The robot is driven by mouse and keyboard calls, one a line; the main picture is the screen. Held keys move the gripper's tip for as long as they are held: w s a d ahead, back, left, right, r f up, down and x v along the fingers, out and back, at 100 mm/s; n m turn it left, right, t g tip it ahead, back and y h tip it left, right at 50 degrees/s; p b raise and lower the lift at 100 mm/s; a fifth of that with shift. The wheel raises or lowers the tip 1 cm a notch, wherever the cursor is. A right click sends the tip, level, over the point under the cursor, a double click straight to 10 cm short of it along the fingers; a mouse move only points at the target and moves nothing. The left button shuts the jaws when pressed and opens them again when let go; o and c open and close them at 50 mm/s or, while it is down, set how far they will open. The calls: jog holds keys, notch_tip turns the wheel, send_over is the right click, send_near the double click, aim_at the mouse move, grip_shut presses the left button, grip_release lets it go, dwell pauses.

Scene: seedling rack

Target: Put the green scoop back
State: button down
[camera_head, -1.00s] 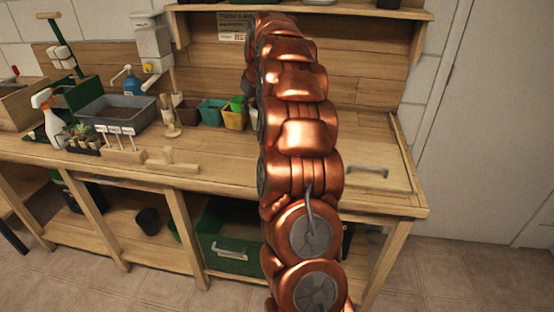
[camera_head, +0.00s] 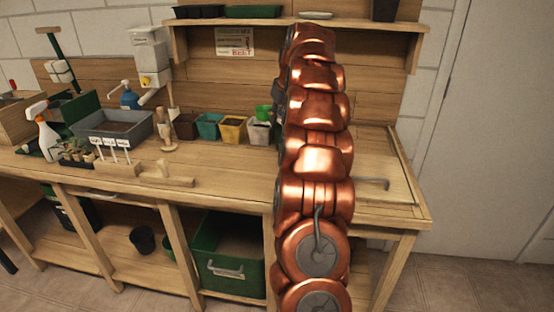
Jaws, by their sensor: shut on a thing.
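The green scoop (camera_head: 263,112) shows as a small green piece just left of my arm, above or just behind the white pot (camera_head: 258,131). Whether it touches the pot cannot be told. My gripper (camera_head: 276,109) is mostly hidden behind my copper arm; only a dark sliver of it shows beside the scoop. It is shut on the scoop. The rest of the scoop is hidden.
A brown pot (camera_head: 185,126), teal pot (camera_head: 209,126) and yellow pot (camera_head: 232,129) stand in a row left of the white pot. A grey soil tray (camera_head: 88,127) is further left. A shelf (camera_head: 290,24) overhangs. The bench's right end looks mostly clear, with a grey metal handle (camera_head: 372,182).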

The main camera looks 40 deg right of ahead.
notch_tip(320, 180, down, 15)
jog(key=shift+p, duration=0.9)
jog(key=shift+f, duration=0.2)
jog(key=c, duration=1)
grip_release()
jog(key=shift+c, duration=0.2)
jog(key=shift+r, duration=0.15)
